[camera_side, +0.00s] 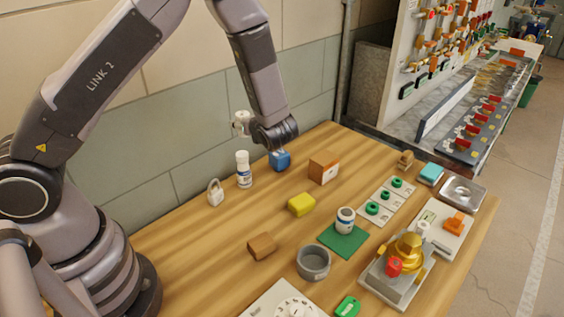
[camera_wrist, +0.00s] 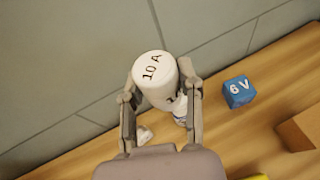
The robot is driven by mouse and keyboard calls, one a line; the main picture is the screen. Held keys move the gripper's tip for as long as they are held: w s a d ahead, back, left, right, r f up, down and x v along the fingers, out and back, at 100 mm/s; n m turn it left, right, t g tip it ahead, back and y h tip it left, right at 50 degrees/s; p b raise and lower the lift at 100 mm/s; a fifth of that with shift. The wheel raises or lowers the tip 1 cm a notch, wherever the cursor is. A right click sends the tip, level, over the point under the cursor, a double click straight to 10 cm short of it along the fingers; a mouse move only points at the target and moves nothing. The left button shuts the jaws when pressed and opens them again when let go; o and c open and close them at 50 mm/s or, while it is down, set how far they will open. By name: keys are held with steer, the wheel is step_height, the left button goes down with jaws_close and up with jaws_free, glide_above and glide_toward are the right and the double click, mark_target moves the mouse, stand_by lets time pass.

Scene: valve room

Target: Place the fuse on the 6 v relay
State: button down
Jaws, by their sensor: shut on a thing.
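The fuse is a white cylinder marked "10 A" (camera_wrist: 153,76) in the wrist view. My gripper (camera_wrist: 160,88) is shut on it, with one finger on each side. In the side view the fuse (camera_side: 240,119) shows small and white beside my wrist, in the air above a white bottle. The 6 V relay is a blue cube (camera_wrist: 238,92) on the wooden table, right of the fuse in the wrist view. In the side view the relay (camera_side: 280,161) stands just below my wrist, near the wall. The fuse is apart from it and nothing rests on its top.
The white bottle (camera_side: 243,171) and a padlock (camera_side: 215,193) stand left of the relay. An orange-brown box (camera_side: 323,167) stands to its right, a yellow block (camera_side: 301,204) in front. The wall (camera_side: 205,150) is close behind. Several other items fill the table's front right.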

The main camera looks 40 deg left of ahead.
steer(key=w+a+f, duration=0.1)
steer(key=w+f, duration=0.3)
steer(key=w, duration=0.4)
glide_above(279, 153)
step_height(279, 153, down, 6)
steer(key=shift+r, duration=0.2)
steer(key=shift+f, duration=1.6)
steer(key=shift+f, duration=0.1)
steer(key=c, duration=0.7)
jaws_free()
